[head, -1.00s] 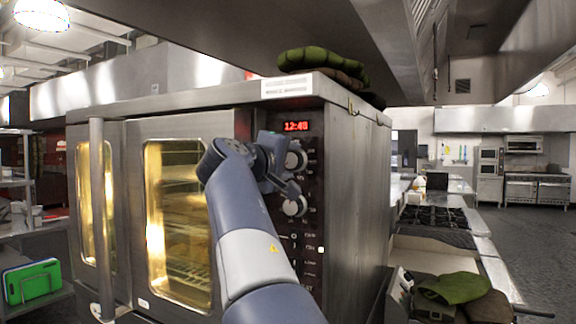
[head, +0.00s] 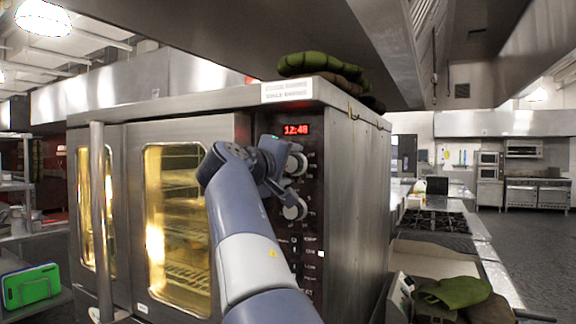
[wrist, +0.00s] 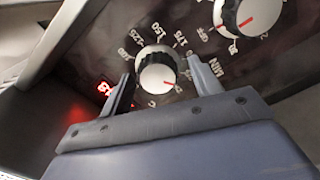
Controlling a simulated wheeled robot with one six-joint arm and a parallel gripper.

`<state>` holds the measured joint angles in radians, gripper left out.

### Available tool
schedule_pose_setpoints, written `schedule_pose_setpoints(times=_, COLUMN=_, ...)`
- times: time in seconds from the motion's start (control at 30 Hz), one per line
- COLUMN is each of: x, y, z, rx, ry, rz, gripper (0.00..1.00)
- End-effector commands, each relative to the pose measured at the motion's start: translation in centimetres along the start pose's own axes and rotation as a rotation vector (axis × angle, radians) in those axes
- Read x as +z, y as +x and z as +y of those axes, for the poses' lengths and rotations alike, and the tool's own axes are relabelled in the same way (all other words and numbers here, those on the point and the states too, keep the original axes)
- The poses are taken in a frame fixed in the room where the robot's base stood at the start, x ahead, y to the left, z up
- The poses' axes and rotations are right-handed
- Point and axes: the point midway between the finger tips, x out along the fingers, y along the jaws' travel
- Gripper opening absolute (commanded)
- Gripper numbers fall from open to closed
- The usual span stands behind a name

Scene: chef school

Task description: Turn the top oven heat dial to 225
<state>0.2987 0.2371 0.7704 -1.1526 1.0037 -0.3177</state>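The top oven dial (head: 297,164), a round knob with a pale face and black rim, sits just below the red clock display (head: 296,129) on the oven's dark control panel. In the wrist view the dial (wrist: 157,73) lies between the fingertips of my gripper (wrist: 161,68). The fingers are apart, with a visible gap on each side of the dial. Its red mark points to the picture's lower right. Printed numbers 100, 125, 150 and 175 show around it; the marking at the red line is not readable. In the head view my gripper (head: 284,178) partly covers the panel.
A second dial (head: 294,208) is below the first; it also shows at the upper right of the wrist view (wrist: 238,14). The oven door (head: 177,225) is shut, left of the panel. Green mitts (head: 306,64) lie on top. A counter with a stove (head: 433,221) stands right.

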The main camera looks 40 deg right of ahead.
Motion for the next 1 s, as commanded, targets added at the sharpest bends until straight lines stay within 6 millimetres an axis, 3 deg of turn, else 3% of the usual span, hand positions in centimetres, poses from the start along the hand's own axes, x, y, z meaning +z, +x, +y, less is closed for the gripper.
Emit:
schedule_pose_setpoints(times=0.23, x=0.0, y=-0.8, z=0.0, rx=0.002, ry=0.001, rz=0.002, gripper=0.6)
schedule_pose_setpoints(times=0.7, x=-0.1, y=-9.0, z=-0.1, rx=-0.001, ry=0.001, rz=0.005, gripper=0.6)
schedule_pose_setpoints(times=1.0, x=0.0, y=-10.8, z=0.0, rx=0.001, ry=0.0, rz=0.001, gripper=0.6)
